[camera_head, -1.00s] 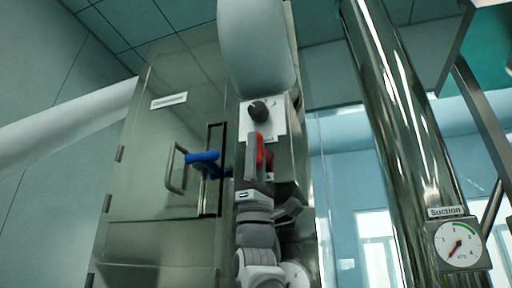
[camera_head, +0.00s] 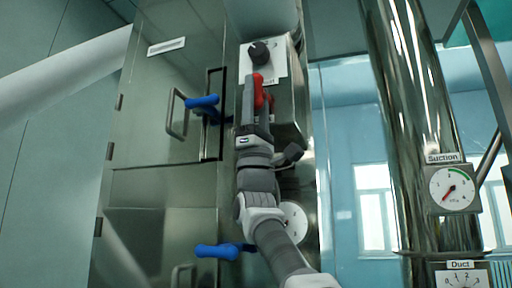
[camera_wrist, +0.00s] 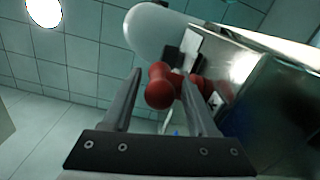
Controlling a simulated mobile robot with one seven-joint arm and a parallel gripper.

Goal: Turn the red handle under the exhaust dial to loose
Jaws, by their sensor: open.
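The red handle (camera_head: 260,90) is on the metal cabinet's side box, below a black dial knob (camera_head: 259,52) on a white plate. The plate's lettering is partly hidden by my gripper. In the wrist view the red handle (camera_wrist: 162,86) shows a rounded end between the two fingers. My gripper (camera_head: 252,85) is open and reaches up to the handle from below. In the wrist view my gripper (camera_wrist: 165,82) has a finger on each side of the handle; I cannot tell whether either finger touches it.
A round gauge (camera_head: 293,220) is beside my arm. A shiny pipe (camera_head: 400,130) with a Suction gauge (camera_head: 452,188) stands to the right.

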